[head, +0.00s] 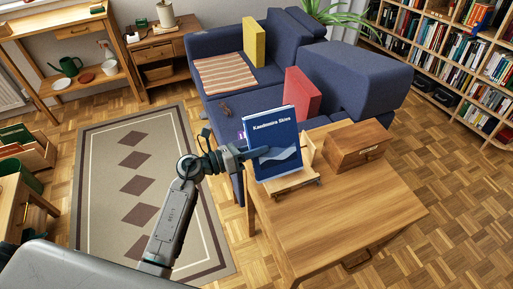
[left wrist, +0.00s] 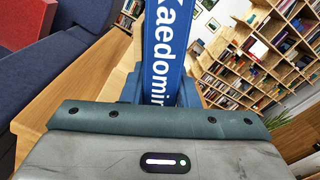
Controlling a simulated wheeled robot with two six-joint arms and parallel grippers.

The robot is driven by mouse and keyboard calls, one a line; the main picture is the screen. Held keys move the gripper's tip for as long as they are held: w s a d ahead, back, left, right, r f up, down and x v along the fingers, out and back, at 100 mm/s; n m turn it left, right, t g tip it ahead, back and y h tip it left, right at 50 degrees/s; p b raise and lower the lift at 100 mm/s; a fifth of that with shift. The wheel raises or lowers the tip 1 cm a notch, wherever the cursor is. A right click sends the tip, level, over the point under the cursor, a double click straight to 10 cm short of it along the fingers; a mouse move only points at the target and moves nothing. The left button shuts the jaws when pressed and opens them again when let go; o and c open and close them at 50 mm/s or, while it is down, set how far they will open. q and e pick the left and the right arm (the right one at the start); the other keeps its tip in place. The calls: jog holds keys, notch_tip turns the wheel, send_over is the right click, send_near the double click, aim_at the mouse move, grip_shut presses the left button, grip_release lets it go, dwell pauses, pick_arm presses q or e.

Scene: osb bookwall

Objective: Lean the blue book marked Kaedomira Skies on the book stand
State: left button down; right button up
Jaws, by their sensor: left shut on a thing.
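The blue book marked Kaedomira Skies (head: 276,128) stands nearly upright at the wooden book stand (head: 291,184), its cover facing my head camera. The stand's front ledge shows below the book and part of its back shows to the right. I cannot tell whether the book's bottom edge rests on the ledge. My left gripper (head: 257,153) reaches in from the left and is shut on the book's left side. In the left wrist view the book (left wrist: 166,50) rises between the fingers, with part of its title showing. My right gripper is not in view.
The stand is on a wooden table (head: 340,220) whose front is clear. A wooden box (head: 355,146) stands close to the right of the stand. Behind is a blue sofa (head: 225,55) with a red book (head: 300,93) and a yellow book (head: 254,42).

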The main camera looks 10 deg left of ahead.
pick_arm(q)
jog(key=shift+s+d+f+b, duration=0.15)
jog(key=shift+s+f+b, duration=0.15)
jog(key=shift+f, duration=0.1)
dwell(0.3)
jog(key=shift+s+d+f+b, duration=0.25)
jog(key=shift+f+b, duration=0.15)
jog(key=shift+f, duration=0.25)
dwell(0.4)
jog(key=c, duration=1)
grip_release()
jog(key=shift+c, duration=0.2)
jog(key=shift+s, duration=0.1)
jog(key=shift+f, duration=0.15)
jog(key=shift+s+d+r+p, duration=0.2)
jog(key=shift+s+r+p, duration=0.1)
jog(key=shift+p, duration=0.05)
